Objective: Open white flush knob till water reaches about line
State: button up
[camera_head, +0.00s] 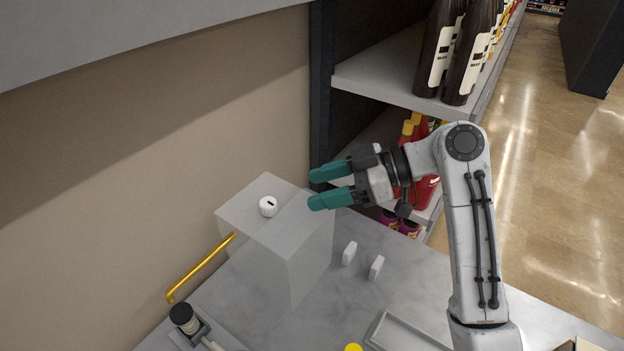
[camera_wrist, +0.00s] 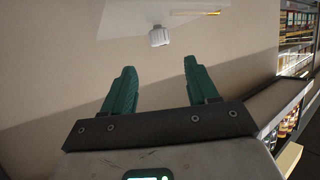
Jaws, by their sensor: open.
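The white flush knob (camera_head: 268,206) sits on top of a translucent grey box-shaped tank (camera_head: 285,245) and has a small dark mark on its face. In the wrist view the knob (camera_wrist: 159,36) shows beyond the fingertips, on the pale tank face (camera_wrist: 120,20). My gripper (camera_head: 312,189) has teal fingers spread apart and is empty. It is to the right of the knob in the head view, apart from it. In the wrist view the gripper (camera_wrist: 160,72) has clear space between its fingers. I cannot make out a water level or a line on the tank.
A yellow pipe (camera_head: 200,268) leaves the tank's left side. A black-topped device (camera_head: 184,318) stands at the front left. Two small white blocks (camera_head: 349,253) and a grey tray (camera_head: 405,334) are on the counter. Shelves with dark bottles (camera_head: 455,50) stand behind my arm.

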aim_at(271, 201)
jog(key=p+x, duration=0.2)
jog(key=x, duration=0.8)
jog(key=shift+a+f+p, duration=0.1)
jog(key=shift+a+p, duration=0.2)
jog(key=shift+a, duration=0.05)
jog(key=shift+c, duration=0.2)
jog(key=c, duration=0.9)
